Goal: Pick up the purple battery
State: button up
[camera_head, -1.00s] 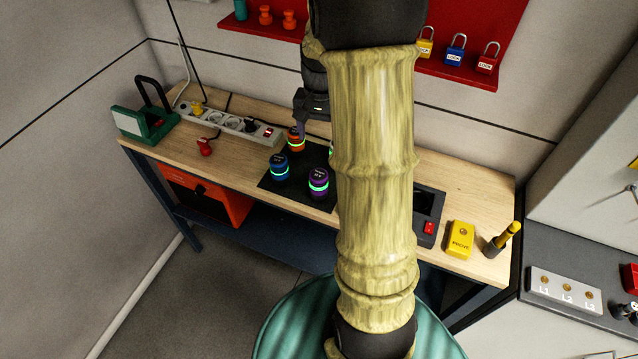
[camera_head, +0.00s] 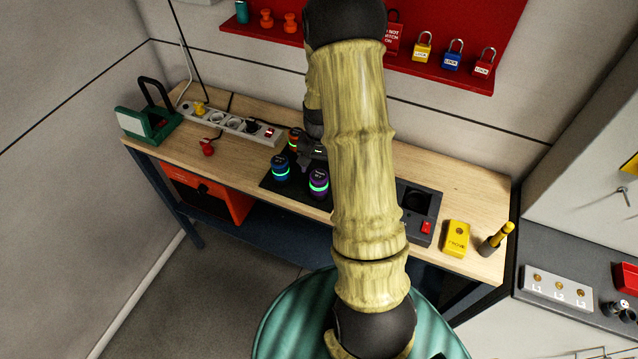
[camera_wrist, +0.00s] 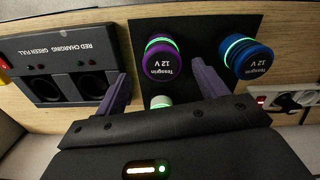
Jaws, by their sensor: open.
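The purple battery (camera_head: 318,184) stands upright on a dark mat (camera_head: 268,183) on the workbench, with a glowing green ring. In the wrist view the purple battery (camera_wrist: 161,58) lies just ahead of my gripper (camera_wrist: 160,70), roughly centred between its two spread fingers. My gripper (camera_head: 311,151) is open and empty, just behind the purple battery in the head view; the forearm hides part of it. A blue battery (camera_head: 281,167) stands left of the purple one. An orange-red battery (camera_head: 294,139) is behind. A pale-topped battery (camera_wrist: 160,101) shows between the fingers in the wrist view.
A charger (camera_head: 418,208) with round sockets stands right of the mat, also in the wrist view (camera_wrist: 70,70). A yellow box (camera_head: 457,238) is farther right. A power strip (camera_head: 235,124) lies behind left.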

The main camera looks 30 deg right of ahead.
aim_at(319, 175)
jog(key=shift+a+f+p, duration=0.15)
jog(key=shift+f+p, duration=0.65)
jog(key=shift+f, duration=0.05)
jog(key=shift+f+p, duration=0.6)
jog(key=shift+f, duration=1.15)
jog(key=shift+c, duration=0.4)
jog(key=c, duration=1.2)
jog(key=shift+c, duration=0.2)
jog(key=shift+r, duration=0.1)
notch_tip(319, 175, up, 10)
jog(key=b, duration=0.3)
